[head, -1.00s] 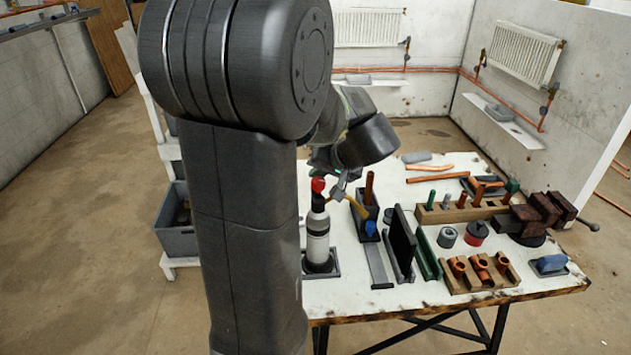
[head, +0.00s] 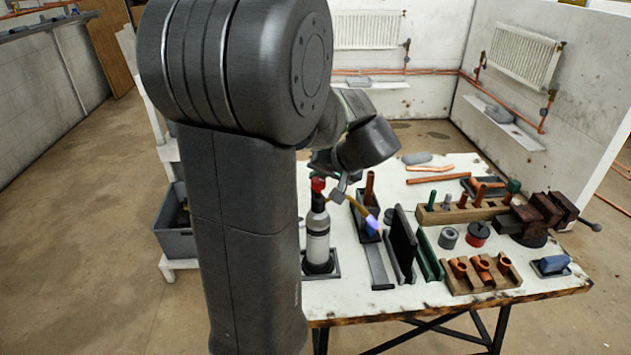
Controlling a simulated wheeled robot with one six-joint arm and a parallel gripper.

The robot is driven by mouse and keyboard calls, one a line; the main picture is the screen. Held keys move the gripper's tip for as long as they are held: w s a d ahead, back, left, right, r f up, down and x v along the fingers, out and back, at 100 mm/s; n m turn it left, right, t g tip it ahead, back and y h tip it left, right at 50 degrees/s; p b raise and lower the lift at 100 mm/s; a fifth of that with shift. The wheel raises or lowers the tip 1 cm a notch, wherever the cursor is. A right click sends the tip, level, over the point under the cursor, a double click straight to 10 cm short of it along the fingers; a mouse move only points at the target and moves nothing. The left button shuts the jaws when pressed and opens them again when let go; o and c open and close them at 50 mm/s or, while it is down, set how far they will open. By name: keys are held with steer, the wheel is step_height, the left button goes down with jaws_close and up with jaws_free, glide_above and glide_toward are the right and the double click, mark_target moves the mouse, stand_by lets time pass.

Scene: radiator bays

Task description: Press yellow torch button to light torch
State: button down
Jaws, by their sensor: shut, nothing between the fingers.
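The torch (head: 318,240) stands upright in a dark holder at the left of the bench, a grey-white bottle with a red head (head: 318,186) and a brass tube running right. A pale violet-blue flame-like glow (head: 371,221) shows at the tube's end. My gripper (head: 323,172) is shut and empty, right at the top of the torch head. My arm partly hides it, and I cannot see clearly whether it touches. The yellow button is not visible.
A dark upright panel (head: 403,240) stands right of the glow. Wooden blocks with copper fittings (head: 480,275), a vise (head: 540,215) and small cans crowd the bench's right side. A grey bin (head: 175,240) is at left. The bench's front left is clear.

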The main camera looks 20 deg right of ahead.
steer(key=shift+r, duration=0.15)
steer(key=shift+r+p, duration=0.4)
steer(key=shift+r, duration=0.35)
step_height(320, 180, up, 5)
steer(key=p, duration=0.2)
steer(key=shift+p, duration=0.4)
steer(key=shift+f, duration=0.15)
step_height(320, 180, down, 2)
steer(key=shift+b, duration=0.7)
steer(key=shift+r+p, duration=0.3)
steer(key=shift+p, duration=0.35)
steer(key=shift+f+p, duration=0.1)
steer(key=shift+p, duration=0.75)
